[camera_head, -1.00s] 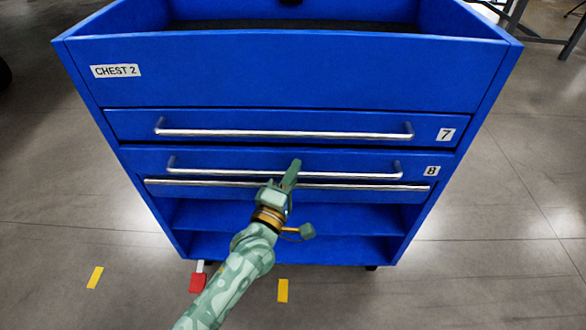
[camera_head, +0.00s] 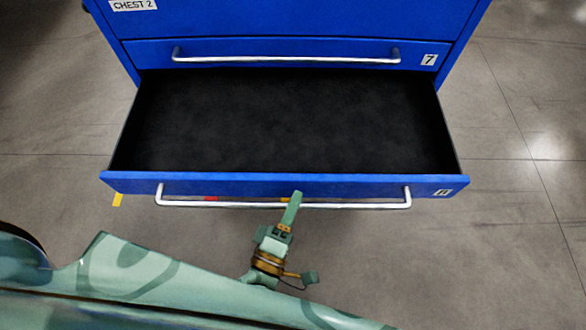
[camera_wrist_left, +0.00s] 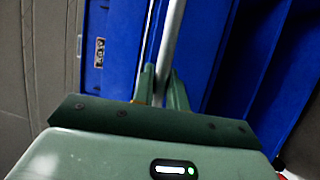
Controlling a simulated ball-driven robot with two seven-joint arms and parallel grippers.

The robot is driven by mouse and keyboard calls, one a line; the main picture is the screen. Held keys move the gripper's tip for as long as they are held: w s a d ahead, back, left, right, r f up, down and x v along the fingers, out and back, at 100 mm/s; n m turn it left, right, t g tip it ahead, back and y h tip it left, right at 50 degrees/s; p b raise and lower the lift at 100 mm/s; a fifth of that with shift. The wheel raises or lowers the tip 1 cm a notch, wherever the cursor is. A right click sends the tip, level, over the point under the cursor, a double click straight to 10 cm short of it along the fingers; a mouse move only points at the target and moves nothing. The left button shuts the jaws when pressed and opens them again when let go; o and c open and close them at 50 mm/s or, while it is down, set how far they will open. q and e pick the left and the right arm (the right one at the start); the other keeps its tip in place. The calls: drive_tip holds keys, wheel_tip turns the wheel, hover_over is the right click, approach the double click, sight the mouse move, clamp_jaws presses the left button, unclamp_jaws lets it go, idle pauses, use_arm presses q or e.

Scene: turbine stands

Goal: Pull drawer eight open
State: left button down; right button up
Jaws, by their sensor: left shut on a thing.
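Drawer eight (camera_head: 300,186) of the blue chest stands well open, its dark empty inside (camera_head: 290,120) facing up in the head view. Its silver bar handle (camera_head: 345,205) runs along the front. My left gripper (camera_head: 292,203) is at the middle of the handle, shut on it. In the left wrist view the two green fingers (camera_wrist_left: 162,88) stand on either side of the silver bar (camera_wrist_left: 173,32), with the blue drawer front (camera_wrist_left: 123,45) and its label beyond. My right gripper is not in view.
Drawer seven (camera_head: 400,54), with its own silver handle (camera_head: 285,59), is shut just above. The CHEST 2 label (camera_head: 134,5) is at the upper left. Grey floor (camera_head: 530,230) is clear on the right. My own green arm fills the lower left.

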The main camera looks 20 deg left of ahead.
use_arm(q)
drive_tip(key=shift+s+d, duration=0.25)
drive_tip(key=shift+s, duration=0.55)
drive_tip(key=shift+s+d, duration=0.2)
drive_tip(key=shift+s, duration=0.6)
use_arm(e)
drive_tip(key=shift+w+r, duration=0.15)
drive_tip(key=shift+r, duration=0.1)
use_arm(q)
drive_tip(key=c, duration=1.4)
unclamp_jaws()
drive_tip(key=shift+f, duration=0.1)
